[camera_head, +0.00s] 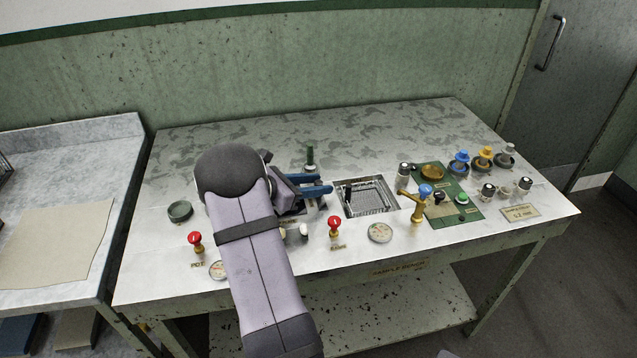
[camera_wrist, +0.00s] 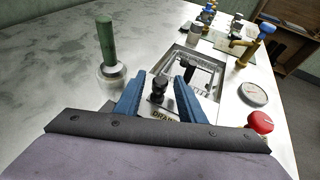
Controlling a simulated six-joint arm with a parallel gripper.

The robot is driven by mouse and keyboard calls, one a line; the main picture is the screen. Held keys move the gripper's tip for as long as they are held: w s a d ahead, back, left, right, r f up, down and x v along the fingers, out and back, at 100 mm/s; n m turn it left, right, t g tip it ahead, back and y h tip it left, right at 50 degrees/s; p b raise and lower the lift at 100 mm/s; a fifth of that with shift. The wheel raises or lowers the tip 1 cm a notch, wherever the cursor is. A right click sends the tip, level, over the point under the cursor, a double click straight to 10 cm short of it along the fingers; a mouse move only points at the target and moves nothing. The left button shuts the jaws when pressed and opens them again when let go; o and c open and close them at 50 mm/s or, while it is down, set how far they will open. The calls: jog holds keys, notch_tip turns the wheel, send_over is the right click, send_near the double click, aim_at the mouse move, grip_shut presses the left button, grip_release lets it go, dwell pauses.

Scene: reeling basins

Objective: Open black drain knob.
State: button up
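The black drain knob (camera_wrist: 158,88) shows in the wrist view on a small plate, with a partly covered label reading "DRAI" (camera_wrist: 163,113) in front of it. My gripper (camera_wrist: 161,78) is open, with one blue finger to the left of the knob and one to the right in the picture. I cannot tell whether either finger touches the knob. In the head view my gripper (camera_head: 328,194) is low over the bench, left of the sunken basin, and my arm and fingers hide the knob there.
A green upright handle (camera_wrist: 106,42) stands left of my gripper. The metal basin (camera_head: 391,202) lies to the right, with a red knob (camera_head: 334,224) and round gauge (camera_head: 380,232) in front. A brass tap (camera_head: 419,208) stands farther right. The back of the bench (camera_head: 330,128) is clear.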

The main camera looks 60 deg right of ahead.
aim_at(321, 203)
jog(key=shift+s+d+f, duration=0.2)
jog(key=shift+d, duration=0.2)
grip_shut()
jog(key=shift+s+a+r, duration=0.1)
jog(key=shift+s+a, duration=1)
jog(key=shift+a, duration=0.05)
grip_release()
